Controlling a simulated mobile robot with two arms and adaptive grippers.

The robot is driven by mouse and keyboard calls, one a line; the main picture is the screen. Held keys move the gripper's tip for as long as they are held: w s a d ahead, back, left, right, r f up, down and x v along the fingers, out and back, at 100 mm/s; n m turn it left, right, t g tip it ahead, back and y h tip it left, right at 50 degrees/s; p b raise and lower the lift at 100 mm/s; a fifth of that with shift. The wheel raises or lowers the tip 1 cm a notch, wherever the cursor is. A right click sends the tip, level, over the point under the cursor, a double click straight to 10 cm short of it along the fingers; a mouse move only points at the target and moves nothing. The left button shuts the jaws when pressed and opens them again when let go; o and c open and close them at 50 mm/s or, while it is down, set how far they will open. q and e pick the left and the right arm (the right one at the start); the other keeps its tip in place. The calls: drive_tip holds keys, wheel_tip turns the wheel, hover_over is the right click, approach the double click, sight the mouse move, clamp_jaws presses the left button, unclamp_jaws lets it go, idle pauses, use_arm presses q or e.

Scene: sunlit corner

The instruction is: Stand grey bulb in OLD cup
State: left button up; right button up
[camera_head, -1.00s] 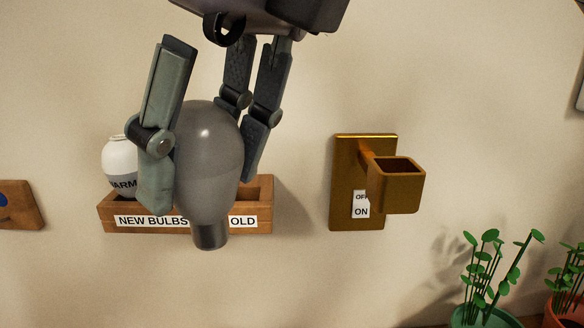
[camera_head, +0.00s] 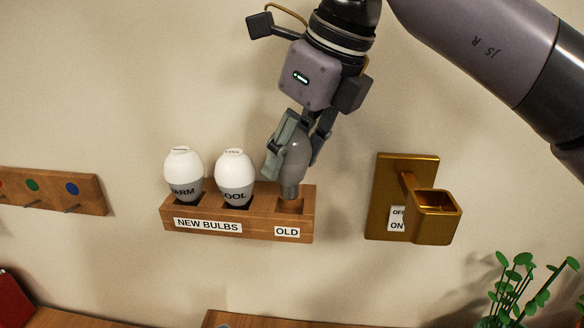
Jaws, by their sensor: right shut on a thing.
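The grey bulb (camera_head: 294,163) is held base down in my right gripper (camera_head: 291,155), whose fingers are shut around it. The bulb's narrow base sits just above or at the mouth of the OLD cup (camera_head: 290,207), the right-hand opening of the wooden rack (camera_head: 255,225). I cannot tell whether the base is inside the opening. The OLD label (camera_head: 287,231) is on the rack's front. My left gripper is not in view.
A white WARM bulb (camera_head: 183,170) and a white COOL bulb (camera_head: 235,172) stand in the rack's other openings. A brass wall socket (camera_head: 432,216) with an OFF/ON plate is to the right. A peg board (camera_head: 60,190) is at left, a plant (camera_head: 512,285) at lower right.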

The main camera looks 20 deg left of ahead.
sight(291, 176)
wheel_tip(291, 176, down, 3)
drive_tip(key=shift+a+f+p, duration=0.1)
drive_tip(key=shift+p, duration=0.7)
drive_tip(key=shift+w+f, duration=0.2)
drive_tip(key=shift+f, duration=0.1)
drive_tip(key=shift+s+f, duration=0.1)
drive_tip(key=o, duration=1.1)
drive_tip(key=shift+o, duration=0.2)
